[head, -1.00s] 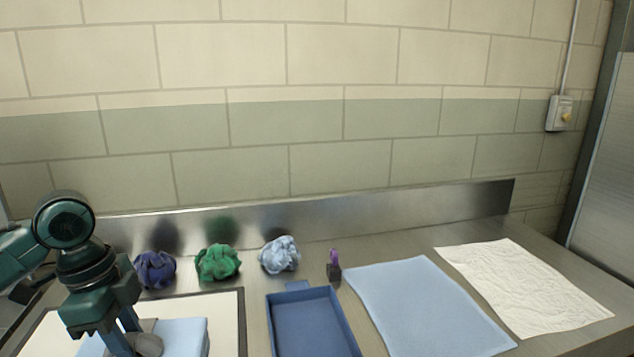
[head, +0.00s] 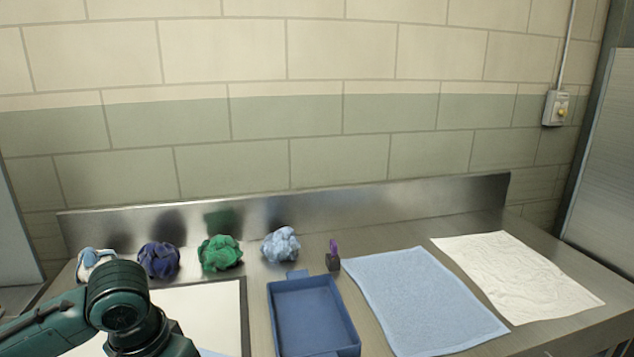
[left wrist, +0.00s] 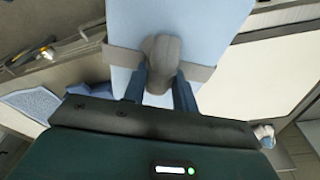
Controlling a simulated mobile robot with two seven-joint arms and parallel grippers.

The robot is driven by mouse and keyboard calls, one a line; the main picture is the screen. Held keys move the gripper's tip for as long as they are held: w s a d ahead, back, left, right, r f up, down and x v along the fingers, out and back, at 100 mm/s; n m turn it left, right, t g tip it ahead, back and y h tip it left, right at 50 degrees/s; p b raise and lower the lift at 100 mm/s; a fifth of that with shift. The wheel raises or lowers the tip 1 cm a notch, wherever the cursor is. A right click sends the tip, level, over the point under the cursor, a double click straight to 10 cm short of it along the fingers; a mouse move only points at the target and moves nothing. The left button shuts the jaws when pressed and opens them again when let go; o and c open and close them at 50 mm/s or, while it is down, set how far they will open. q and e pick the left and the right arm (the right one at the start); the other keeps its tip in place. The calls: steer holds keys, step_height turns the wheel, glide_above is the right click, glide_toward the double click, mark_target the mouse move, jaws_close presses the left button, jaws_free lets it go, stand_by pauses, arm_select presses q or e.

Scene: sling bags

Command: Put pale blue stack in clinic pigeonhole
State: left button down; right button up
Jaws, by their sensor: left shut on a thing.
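The pale blue stack (left wrist: 205,22) fills the upper middle of the left wrist view, with a grey band across it and a rounded grey lump on the band. My left gripper (left wrist: 160,92) is shut on that lump, one finger on each side of it. In the head view my left arm bends down at the lower left and its fingers are out of frame. Only a sliver of pale blue (head: 210,352) shows there at the bottom edge. I cannot make out a clinic pigeonhole in either view.
A white board with a dark rim (head: 243,305) lies beside my left arm. Behind it are white-blue (head: 92,260), purple (head: 158,259), green (head: 220,253) and light blue (head: 281,244) bundles. A blue tray (head: 352,350), blue cloth (head: 425,300) and white cloth (head: 515,275) lie rightward.

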arm_select(q)
steer(key=shift+s+d+f+n, duration=0.25)
steer(key=shift+d+n, duration=0.1)
steer(key=shift+n, duration=0.4)
steer(key=shift+s+d+f+n, duration=0.25)
steer(key=shift+d+n, duration=0.1)
steer(key=shift+n, duration=0.4)
steer(key=shift+d, duration=0.1)
steer(key=shift+w, duration=0.1)
